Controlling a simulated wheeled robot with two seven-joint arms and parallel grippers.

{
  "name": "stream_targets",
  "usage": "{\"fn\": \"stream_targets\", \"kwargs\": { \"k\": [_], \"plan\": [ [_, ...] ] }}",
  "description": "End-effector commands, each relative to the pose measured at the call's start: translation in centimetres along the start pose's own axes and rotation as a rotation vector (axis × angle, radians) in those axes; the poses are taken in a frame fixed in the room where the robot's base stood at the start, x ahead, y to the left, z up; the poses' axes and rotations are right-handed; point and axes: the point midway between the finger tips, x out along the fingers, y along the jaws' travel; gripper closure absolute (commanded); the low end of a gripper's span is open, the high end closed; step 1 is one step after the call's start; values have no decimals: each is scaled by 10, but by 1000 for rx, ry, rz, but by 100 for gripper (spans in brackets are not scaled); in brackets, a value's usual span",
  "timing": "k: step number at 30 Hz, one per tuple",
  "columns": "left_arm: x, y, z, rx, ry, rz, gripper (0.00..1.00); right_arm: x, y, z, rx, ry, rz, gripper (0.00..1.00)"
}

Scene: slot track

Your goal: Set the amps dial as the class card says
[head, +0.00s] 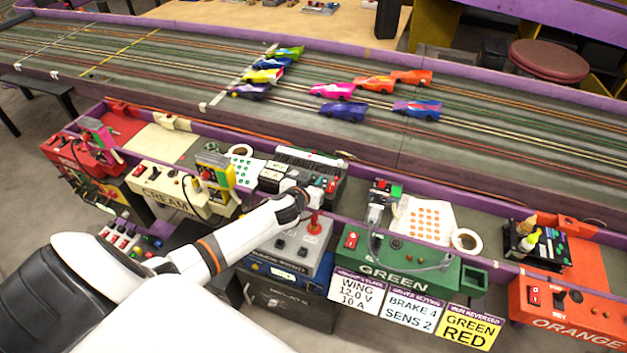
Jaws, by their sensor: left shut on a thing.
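The class card (357,292) hangs on the front of the bench and reads WING, 12.0 V, 10 A. A dark power supply box (310,163) with a ribbed top stands on the bench, with small red and green controls at the right of its front. My left arm reaches in from the lower left, and my left gripper (290,185) is at the front of this box. It is shut on what looks like the amps dial, which the gripper hides. The dial's setting cannot be read. My right gripper is not in view.
A red-topped lever (314,225) stands on a grey and blue box just below my gripper. The green station (412,270) with a cable is to the right. Cards for BRAKE 4 SENS 2 (411,309) and GREEN RED (465,327) hang beside it. Several cars stand on the track behind.

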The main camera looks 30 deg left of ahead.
Motion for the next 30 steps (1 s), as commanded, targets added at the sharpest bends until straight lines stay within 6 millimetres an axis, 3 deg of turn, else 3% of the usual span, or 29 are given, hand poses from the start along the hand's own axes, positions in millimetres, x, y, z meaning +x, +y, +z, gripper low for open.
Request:
{"fn": "stream_targets", "kwargs": {
  "k": [14,30],
  "plan": [
    [1,8,4,141,-1,-316,100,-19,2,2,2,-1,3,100],
    [5,11,2,265,-2,-633,100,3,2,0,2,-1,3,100]
  ]
}}
